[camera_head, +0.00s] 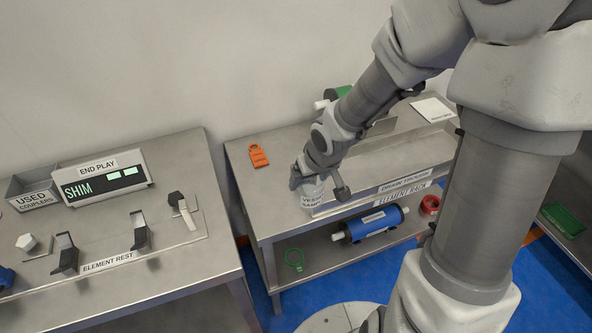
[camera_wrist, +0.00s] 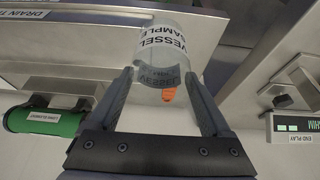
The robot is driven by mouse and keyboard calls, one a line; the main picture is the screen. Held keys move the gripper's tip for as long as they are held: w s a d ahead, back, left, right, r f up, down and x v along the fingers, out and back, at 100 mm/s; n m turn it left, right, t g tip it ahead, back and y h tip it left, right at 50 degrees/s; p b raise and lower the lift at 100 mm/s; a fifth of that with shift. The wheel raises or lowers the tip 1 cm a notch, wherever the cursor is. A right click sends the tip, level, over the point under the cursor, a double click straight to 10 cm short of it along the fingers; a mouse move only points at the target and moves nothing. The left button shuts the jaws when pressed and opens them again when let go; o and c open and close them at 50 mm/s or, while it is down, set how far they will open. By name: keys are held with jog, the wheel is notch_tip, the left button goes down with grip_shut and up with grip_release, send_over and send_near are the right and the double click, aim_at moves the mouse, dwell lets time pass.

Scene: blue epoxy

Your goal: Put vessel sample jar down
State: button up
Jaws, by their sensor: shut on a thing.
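The vessel sample jar (camera_head: 312,193) is a clear, pale jar with a white label reading "VESSEL SAMPLE". It is at the front left of the right-hand metal bench (camera_head: 285,150), beside the left end of the drain trough. My gripper (camera_head: 318,184) is shut on the jar, with one finger on each side. In the wrist view the jar (camera_wrist: 168,45) sits between the two dark fingertips (camera_wrist: 162,78). I cannot tell whether the jar's base touches the bench top.
An orange tag (camera_head: 259,155) lies on the bench behind the jar. The lower shelf holds a blue cylinder (camera_head: 370,225), a green ring (camera_head: 294,260) and a red ring (camera_head: 430,204). A second bench with a SHIM display (camera_head: 105,183) stands left, across a gap.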

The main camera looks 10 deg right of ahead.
aim_at(316, 178)
jog(key=shift+s+d+r, duration=0.25)
jog(key=shift+s+d, duration=0.05)
jog(key=shift+f, duration=0.1)
jog(key=shift+w+d+f+m, duration=0.15)
jog(key=shift+w+f+m, duration=0.55)
jog(key=shift+f, duration=0.25)
jog(key=shift+w+d+f+m+h+p, duration=0.35)
jog(key=shift+w+d+f+m+h, duration=0.15)
jog(key=shift+w+d+f, duration=0.15)
